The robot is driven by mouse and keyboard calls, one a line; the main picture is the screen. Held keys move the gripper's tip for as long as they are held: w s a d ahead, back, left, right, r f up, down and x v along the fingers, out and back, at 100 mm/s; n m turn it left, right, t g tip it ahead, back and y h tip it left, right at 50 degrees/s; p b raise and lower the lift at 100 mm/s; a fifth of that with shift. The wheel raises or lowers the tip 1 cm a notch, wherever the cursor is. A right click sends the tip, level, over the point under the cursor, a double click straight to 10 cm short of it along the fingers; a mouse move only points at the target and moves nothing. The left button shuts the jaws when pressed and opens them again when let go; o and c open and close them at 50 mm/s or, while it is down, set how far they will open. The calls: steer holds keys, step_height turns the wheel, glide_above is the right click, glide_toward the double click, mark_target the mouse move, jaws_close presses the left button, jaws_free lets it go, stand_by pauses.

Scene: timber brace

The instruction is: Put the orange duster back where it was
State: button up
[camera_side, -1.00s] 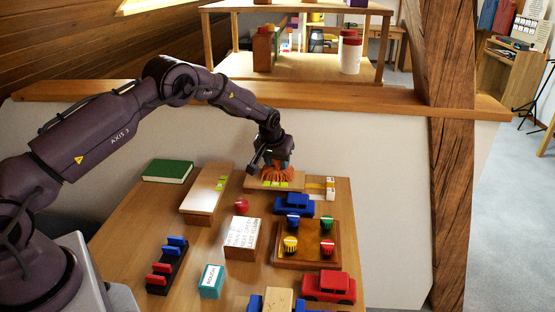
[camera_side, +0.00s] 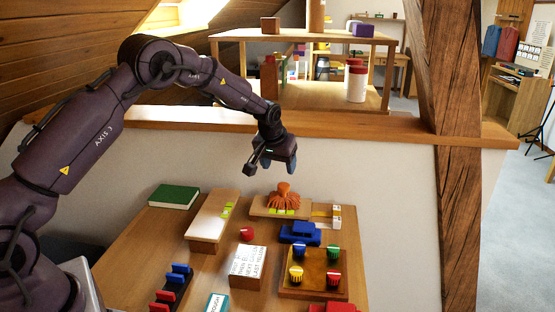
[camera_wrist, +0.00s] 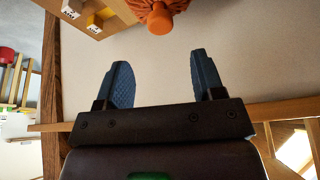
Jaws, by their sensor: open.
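The orange duster (camera_side: 284,198) stands upright on a low wooden board (camera_side: 262,210) at the back of the table, its handle up and its strands spread over the board. It also shows at the top edge of the wrist view (camera_wrist: 158,18), cut off by the frame. My gripper (camera_side: 279,168) is above the duster in the side view, apart from it. In the wrist view its two blue fingers (camera_wrist: 158,78) are spread with nothing between them.
A wooden box (camera_side: 213,222) and a green book (camera_side: 174,196) lie left of the board. A blue car (camera_side: 300,233), a red knob-like piece (camera_side: 247,234), a lettered block (camera_side: 248,262) and a tray of coloured pegs (camera_side: 290,283) are in front. A wooden ledge (camera_side: 380,126) runs behind.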

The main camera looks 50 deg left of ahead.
steer(key=s+d+r+m+t+h, duration=0.1)
steer(key=s+d+r, duration=0.3)
steer(key=s+r, duration=0.4)
steer(key=s+d+r+m, duration=0.1)
steer(key=s+d+r, duration=0.45)
steer(key=r, duration=0.45)
steer(key=s+d+m, duration=0.2)
steer(key=s, duration=0.9)
steer(key=s+d+m+h, duration=0.1)
steer(key=s+d+m, duration=0.1)
steer(key=s, duration=0.8)
steer(key=shift+s+d+r+t, duration=0.2)
steer(key=shift+s+d+t, duration=0.15)
steer(key=shift+d, duration=0.5)
